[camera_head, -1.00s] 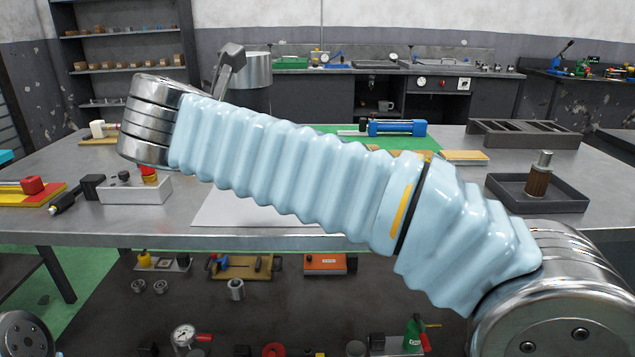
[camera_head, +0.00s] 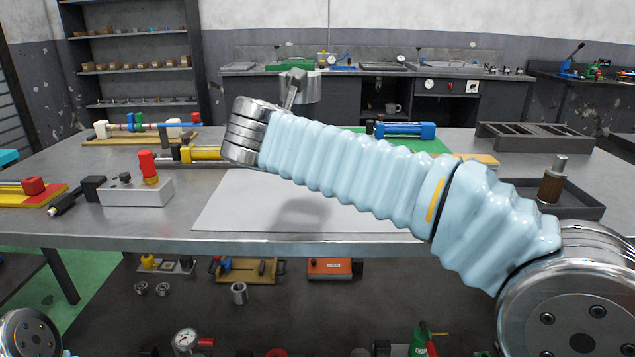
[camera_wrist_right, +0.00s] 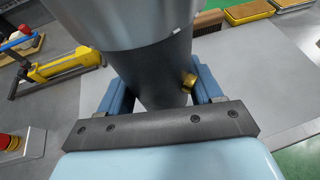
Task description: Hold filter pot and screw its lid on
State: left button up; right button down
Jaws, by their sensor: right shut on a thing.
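My right gripper (camera_wrist_right: 160,88) is shut on the filter pot, with its blue jaws on both sides of a dark grey cylindrical body (camera_wrist_right: 150,65). A small brass fitting (camera_wrist_right: 187,84) sticks out of this body, and a wider, lighter metal part sits above it. In the head view a grey metal cylinder (camera_head: 312,88), which I take for the pot, shows above the table beyond my right wrist; the jaws are hidden there. My left gripper is out of view. I cannot pick out the lid for certain.
A dark tray (camera_head: 590,209) on the right holds a brown cylinder with a metal top (camera_head: 552,180). A pale sheet (camera_head: 235,215) lies mid-table, largely clear. A grey block with a red knob (camera_head: 137,191), a yellow cylinder (camera_head: 205,154) and a blue cylinder (camera_head: 405,129) stand around it.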

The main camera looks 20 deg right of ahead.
jog(key=f, duration=0.1)
jog(key=w+d+f, duration=0.1)
jog(key=d+f, duration=0.1)
jog(key=shift+w+d+f, duration=0.25)
jog(key=shift+w+f, duration=0.15)
jog(key=shift+f, duration=0.15)
jog(key=f, duration=0.1)
jog(key=d+f+b, duration=0.1)
jog(key=w+f, duration=0.1)
jog(key=shift+d+f, duration=0.2)
jog(key=shift+f, duration=0.65)
jog(key=shift+f+b, duration=0.15)
jog(key=shift+b, duration=0.2)
jog(key=shift+c, duration=0.9)
grip_release()
